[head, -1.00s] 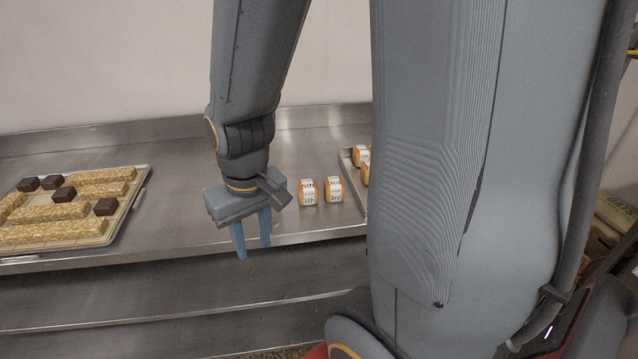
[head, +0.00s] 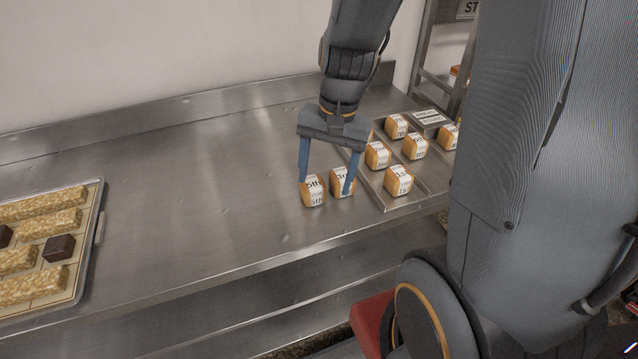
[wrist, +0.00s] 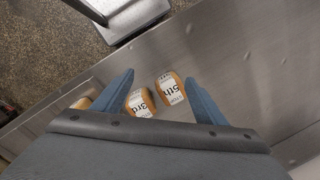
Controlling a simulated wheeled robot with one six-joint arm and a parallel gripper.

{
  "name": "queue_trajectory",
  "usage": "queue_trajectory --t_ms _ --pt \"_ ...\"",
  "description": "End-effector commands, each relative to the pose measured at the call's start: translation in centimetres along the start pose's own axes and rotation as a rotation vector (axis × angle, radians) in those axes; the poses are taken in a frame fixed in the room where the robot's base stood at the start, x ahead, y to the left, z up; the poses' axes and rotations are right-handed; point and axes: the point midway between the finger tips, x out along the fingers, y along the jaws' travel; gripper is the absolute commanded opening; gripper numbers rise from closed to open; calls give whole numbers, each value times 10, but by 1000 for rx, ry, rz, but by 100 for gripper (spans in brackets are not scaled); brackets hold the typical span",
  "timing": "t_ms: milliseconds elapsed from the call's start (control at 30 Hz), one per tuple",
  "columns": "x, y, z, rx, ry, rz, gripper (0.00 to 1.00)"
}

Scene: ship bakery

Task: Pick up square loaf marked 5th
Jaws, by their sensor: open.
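The square loaf marked 5th (head: 313,191) stands on the steel counter, orange-brown with a white printed band. In the wrist view the 5th loaf (wrist: 171,88) lies between my fingers, nearer the right one. A similar loaf marked 3rd (head: 341,181) stands close to its right; in the wrist view the 3rd loaf (wrist: 140,103) is also between the fingers, near the left one. My gripper (head: 325,188) is open and empty, pointing down above and around the pair. In the head view its right finger overlaps the 3rd loaf. I cannot tell whether either finger touches a loaf.
A metal tray (head: 437,190) with several banded loaves stands just right of the pair. A tray (head: 99,213) of oat bars and dark squares lies at the left. The counter (head: 200,200) between is clear. Its front edge is near the loaves.

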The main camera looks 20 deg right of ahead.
Motion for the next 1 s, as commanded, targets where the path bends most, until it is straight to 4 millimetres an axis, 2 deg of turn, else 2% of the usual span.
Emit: queue_trajectory --t_ms 33,100,200,333,433,767,1000 --pt "2 -1 -13 174 -43 -19 66" --pt "4 -7 -28 402 -101 -47 66" --pt "7 -13 -47 668 -176 -79 66" --pt "9 -20 -62 870 -241 -102 66" --pt "15 -23 -65 926 -261 -108 66" --pt "45 -28 -55 926 -263 -105 66" --pt "74 -32 -47 924 -261 -105 66"
